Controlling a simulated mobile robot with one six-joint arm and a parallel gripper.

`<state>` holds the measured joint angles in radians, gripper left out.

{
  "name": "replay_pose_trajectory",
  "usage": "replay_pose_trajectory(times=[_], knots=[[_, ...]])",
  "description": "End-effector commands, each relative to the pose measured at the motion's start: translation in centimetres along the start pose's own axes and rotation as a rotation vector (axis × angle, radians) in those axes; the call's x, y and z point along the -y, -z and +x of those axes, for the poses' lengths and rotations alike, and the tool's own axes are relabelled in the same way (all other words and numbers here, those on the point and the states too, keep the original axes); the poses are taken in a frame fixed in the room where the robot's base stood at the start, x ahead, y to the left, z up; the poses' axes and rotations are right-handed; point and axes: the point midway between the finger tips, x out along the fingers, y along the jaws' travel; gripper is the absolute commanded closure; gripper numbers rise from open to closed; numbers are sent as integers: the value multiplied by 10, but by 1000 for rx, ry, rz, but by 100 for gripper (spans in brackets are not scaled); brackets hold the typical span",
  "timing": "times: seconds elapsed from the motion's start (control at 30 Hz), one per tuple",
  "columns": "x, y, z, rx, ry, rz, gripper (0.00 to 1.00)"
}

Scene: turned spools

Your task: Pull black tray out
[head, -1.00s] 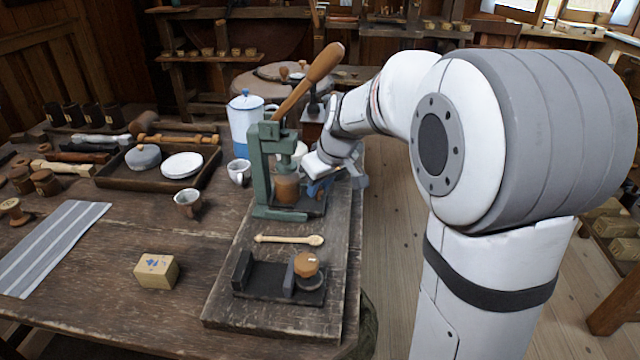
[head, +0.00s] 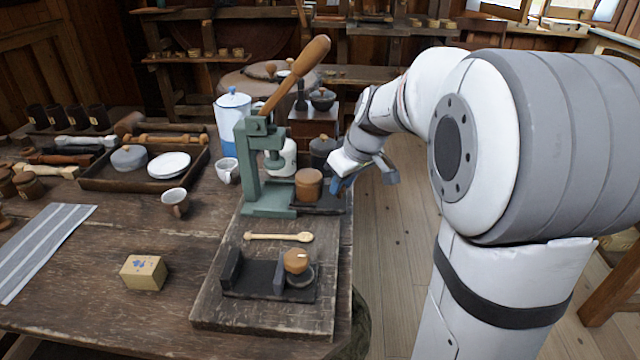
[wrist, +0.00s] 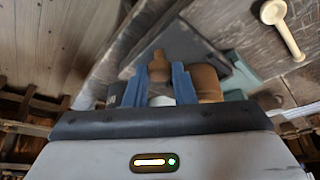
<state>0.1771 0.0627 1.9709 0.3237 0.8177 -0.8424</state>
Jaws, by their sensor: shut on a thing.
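The black tray (head: 326,207) lies at the foot of the green press (head: 255,165), sticking out to its right. A round wooden spool (head: 309,184) stands on it, to the right of the press's ram. My gripper (head: 342,181) is at the tray's right end. In the wrist view its blue fingers (wrist: 157,84) are shut on a small turned wooden knob (wrist: 158,66), which looks like the tray's handle. The spool (wrist: 207,83) shows just right of the fingers, with part of the dark tray (wrist: 192,42) behind. The knob's join to the tray is hidden.
A wooden spoon (head: 278,237) and a dark cradle (head: 255,277) with a wooden-topped piece lie on the board in front. A white jar (head: 282,160) and a dark pot (head: 322,150) stand behind the tray. The floor right of the bench is clear.

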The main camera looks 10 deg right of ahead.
Motion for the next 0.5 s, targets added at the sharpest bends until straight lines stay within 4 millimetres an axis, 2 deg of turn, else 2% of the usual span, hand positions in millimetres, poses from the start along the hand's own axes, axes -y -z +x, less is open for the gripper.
replay_pose_trajectory(times=[0.1,0.4,0.43,0.5], knots=[[-7,-7,-2,-1,0,2,100],[-8,-8,-3,-1,1,0,100],[-7,-8,-3,-1,1,0,75],[-7,-8,-3,-1,1,0,70]])
